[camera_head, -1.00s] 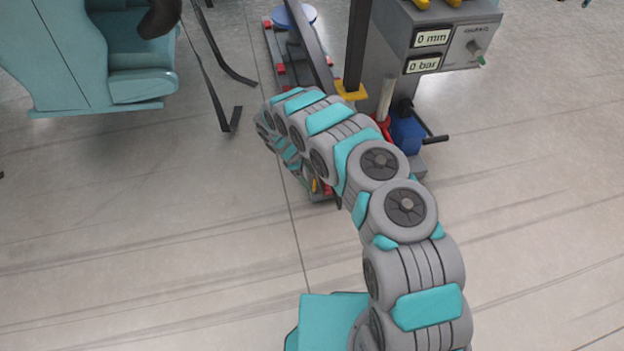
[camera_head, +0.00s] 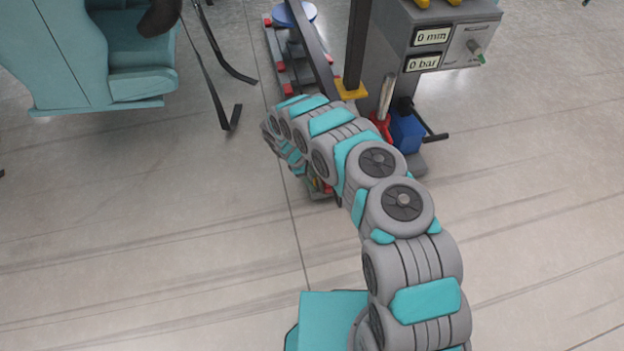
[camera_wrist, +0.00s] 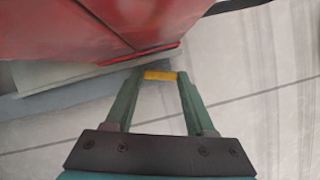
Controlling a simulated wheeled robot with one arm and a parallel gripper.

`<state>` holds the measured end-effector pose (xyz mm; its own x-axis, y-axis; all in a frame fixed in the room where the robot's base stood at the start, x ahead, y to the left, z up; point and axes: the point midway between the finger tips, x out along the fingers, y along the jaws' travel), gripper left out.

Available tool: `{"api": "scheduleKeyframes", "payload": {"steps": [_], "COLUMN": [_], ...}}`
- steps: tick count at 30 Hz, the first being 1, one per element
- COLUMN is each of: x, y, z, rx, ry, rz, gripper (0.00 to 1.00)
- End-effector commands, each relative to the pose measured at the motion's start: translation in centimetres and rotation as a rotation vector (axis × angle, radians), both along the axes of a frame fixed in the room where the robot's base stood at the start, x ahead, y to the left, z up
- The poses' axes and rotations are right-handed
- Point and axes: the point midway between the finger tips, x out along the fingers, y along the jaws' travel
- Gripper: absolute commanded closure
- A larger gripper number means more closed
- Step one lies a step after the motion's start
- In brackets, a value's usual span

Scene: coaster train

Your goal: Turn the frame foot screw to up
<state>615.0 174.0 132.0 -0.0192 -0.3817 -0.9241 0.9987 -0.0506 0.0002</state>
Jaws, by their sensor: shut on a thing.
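In the wrist view my gripper (camera_wrist: 160,78) has its two green fingers closed on a small yellow piece, which appears to be the frame foot screw (camera_wrist: 160,75). The piece sits between the fingertips, beside a grey base plate (camera_wrist: 75,97) and below a red block. Which way the screw is turned cannot be told. In the head view my arm reaches down to the near end of the frame, and its links hide the fingertips and the screw.
A red block (camera_wrist: 95,28) fills the upper left of the wrist view, close to the fingers. In the head view a grey cabinet (camera_head: 445,45) with displays stands right of the frame, a blue box (camera_head: 406,132) at its foot. A teal seat unit (camera_head: 90,60) stands left. Open floor lies in front.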

Motion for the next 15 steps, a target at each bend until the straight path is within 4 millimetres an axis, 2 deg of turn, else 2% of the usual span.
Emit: {"api": "scheduleKeyframes", "payload": {"steps": [1,12,15], "x": [-0.04,-0.06,-0.07], "y": [0.0,0.0,0.01], "z": [-0.01,-0.01,-0.01], "rx": [0.0,-0.001,-0.001], "ry": [0.001,0.001,0.002], "rz": [0.0,0.0,0.001], "gripper": [0.6,1.0,1.0]}}
